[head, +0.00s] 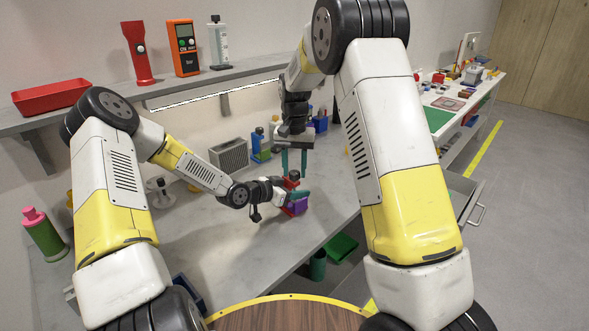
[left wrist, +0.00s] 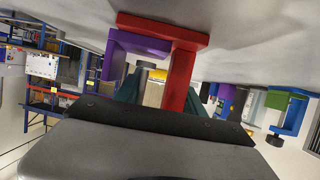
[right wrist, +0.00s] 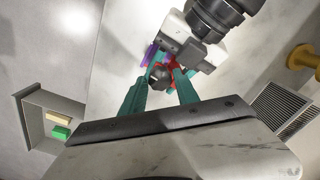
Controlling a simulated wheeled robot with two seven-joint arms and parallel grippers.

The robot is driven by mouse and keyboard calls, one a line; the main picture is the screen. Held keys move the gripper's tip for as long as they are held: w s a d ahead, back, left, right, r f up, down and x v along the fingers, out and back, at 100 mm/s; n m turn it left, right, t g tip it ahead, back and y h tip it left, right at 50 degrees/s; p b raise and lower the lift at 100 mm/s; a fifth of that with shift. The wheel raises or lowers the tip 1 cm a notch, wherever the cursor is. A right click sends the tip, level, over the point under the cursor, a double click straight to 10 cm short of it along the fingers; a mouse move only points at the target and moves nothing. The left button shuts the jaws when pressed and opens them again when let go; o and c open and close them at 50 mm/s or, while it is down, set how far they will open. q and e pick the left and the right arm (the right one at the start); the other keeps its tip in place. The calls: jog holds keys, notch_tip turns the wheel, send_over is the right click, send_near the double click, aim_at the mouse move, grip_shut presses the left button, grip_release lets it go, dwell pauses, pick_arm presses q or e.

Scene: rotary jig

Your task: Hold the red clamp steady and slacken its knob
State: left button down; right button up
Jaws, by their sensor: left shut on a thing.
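The red clamp (head: 291,181) stands at the bench's front edge beside a purple clamp (head: 297,206). In the left wrist view the red clamp's frame (left wrist: 181,80) rises between the teal fingers, with the purple clamp (left wrist: 130,46) close by. My left gripper (head: 284,196) is shut on the red clamp from the left. My right gripper (head: 294,166) points down from above with its fingers apart. In the right wrist view the dark knob (right wrist: 160,73) shows between its fingertips, with a gap visible; whether either finger touches it I cannot tell.
A blue clamp (head: 258,150) and a grey vented box (head: 229,154) stand farther back on the bench. The shelf (head: 150,92) above holds a red tray (head: 50,97) and an orange meter (head: 183,48). The bench right of the clamps is mostly clear.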

aim_at(294, 172)
grip_shut()
jog(key=shift+n, duration=0.4)
jog(key=shift+o, duration=0.9)
grip_release()
notch_tip(294, 172, up, 12)
jog(key=shift+o, duration=0.4)
